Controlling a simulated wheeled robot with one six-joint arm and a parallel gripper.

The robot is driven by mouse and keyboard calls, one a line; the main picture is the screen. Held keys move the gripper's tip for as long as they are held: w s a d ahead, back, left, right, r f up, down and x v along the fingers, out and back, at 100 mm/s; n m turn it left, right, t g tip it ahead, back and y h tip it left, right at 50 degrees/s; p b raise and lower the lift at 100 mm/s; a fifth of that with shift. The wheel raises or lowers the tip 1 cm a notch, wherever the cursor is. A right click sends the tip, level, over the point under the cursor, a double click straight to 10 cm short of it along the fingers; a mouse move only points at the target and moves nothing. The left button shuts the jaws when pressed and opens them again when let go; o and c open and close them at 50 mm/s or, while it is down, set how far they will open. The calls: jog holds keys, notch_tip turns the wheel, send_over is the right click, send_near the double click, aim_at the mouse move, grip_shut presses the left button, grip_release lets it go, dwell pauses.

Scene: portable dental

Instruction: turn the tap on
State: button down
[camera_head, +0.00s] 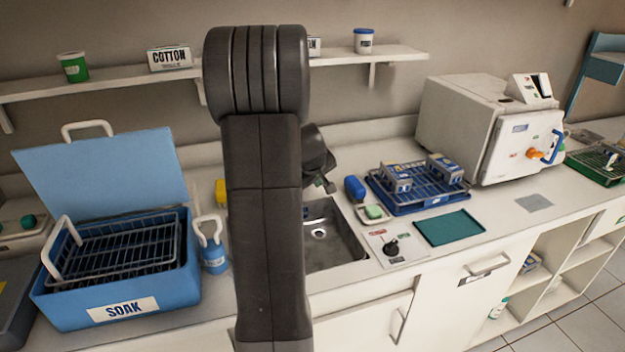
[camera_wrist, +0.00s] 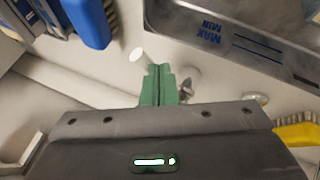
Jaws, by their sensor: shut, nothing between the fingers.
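In the wrist view my gripper's green fingers (camera_wrist: 158,86) are pressed together with nothing between them. A pale, round-ended metal piece (camera_wrist: 138,55), perhaps part of the tap, shows just beyond and left of the fingertips. A small metal fitting (camera_wrist: 186,90) stands close to the right of the fingers, partly hidden by my gripper. I cannot tell whether the fingers touch either piece. The steel sink (camera_wrist: 230,35) with MAX and MIN marks is at the upper right; in the head view the sink (camera_head: 338,246) is partly behind my arm. No tap is clearly visible there.
A blue brush (camera_wrist: 88,22) is at the wrist view's upper left, a yellow brush (camera_wrist: 298,136) at right. In the head view a blue SOAK tub (camera_head: 60,305) and blue bottle (camera_head: 214,258) stand left of the sink; a blue rack tray (camera_head: 405,205) stands right.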

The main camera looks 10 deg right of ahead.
jog(key=shift+w+d+p, duration=0.15)
jog(key=shift+w+d, duration=0.4)
jog(key=shift+d, duration=0.25)
jog(key=shift+w+d+p, duration=0.15)
jog(key=shift+w+d, duration=0.4)
jog(key=shift+d, duration=0.2)
jog(key=shift+r, duration=0.15)
